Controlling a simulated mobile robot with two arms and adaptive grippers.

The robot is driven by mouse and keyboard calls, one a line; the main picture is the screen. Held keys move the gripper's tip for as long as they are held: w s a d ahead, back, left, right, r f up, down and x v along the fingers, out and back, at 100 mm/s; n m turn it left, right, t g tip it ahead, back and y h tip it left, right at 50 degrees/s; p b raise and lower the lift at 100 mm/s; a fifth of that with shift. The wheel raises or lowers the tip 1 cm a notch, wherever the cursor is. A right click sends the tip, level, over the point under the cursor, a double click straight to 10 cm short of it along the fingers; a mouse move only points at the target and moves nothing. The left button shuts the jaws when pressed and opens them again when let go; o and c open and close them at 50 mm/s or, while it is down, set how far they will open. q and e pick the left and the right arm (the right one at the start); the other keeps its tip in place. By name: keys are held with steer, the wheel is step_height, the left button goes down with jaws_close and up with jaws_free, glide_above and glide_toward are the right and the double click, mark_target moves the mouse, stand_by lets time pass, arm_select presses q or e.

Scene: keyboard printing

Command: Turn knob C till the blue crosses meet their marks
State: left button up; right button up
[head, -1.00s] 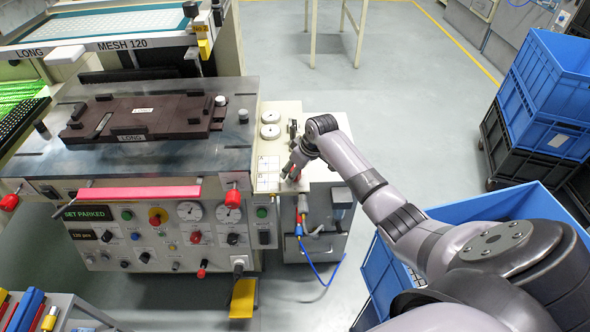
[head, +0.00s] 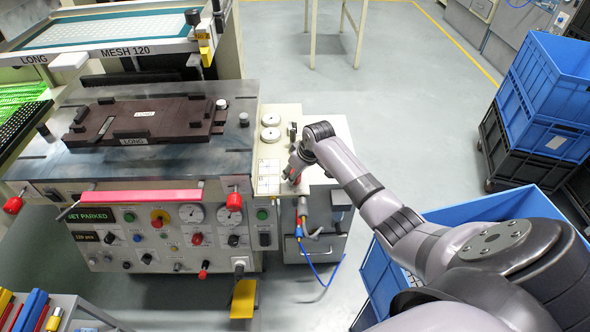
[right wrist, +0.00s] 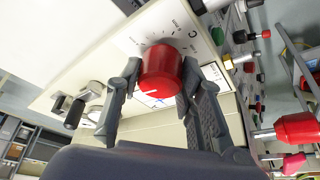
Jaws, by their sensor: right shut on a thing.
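The red knob (right wrist: 162,70) sits on a pale panel with a dial scale and a letter C (right wrist: 192,22) behind it. In the head view my right gripper (head: 294,170) is at the right end of the machine, beside a white card with marks (head: 268,174). The crosses are too small to read there. In the wrist view the knob hides part of a card with blue lines (right wrist: 150,101). My left gripper is not in view.
A brown fixture (head: 150,123) lies on the machine table to the left. A blue hose (head: 318,270) hangs below. Blue crates (head: 548,90) stand at the right. Other red knobs (right wrist: 295,129) are close in the wrist view.

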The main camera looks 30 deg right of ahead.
steer(key=m+p, duration=0.1)
steer(key=m+h+p, duration=0.1)
steer(key=p, duration=0.1)
steer(key=m+p, duration=0.2)
steer(key=shift+a+r, duration=0.1)
steer(key=shift+r, duration=0.15)
steer(key=shift+f+m+h+p, duration=0.15)
steer(key=shift+m+h+p, duration=0.55)
steer(key=shift+m, duration=0.5)
steer(key=shift+m+g+h+p, duration=0.3)
steer(key=shift+m, duration=0.6)
steer(key=shift+f+m, duration=0.1)
steer(key=shift+m, duration=0.2)
steer(key=o, duration=1.2)
steer(key=shift+c, duration=0.2)
steer(key=v, duration=1.2)
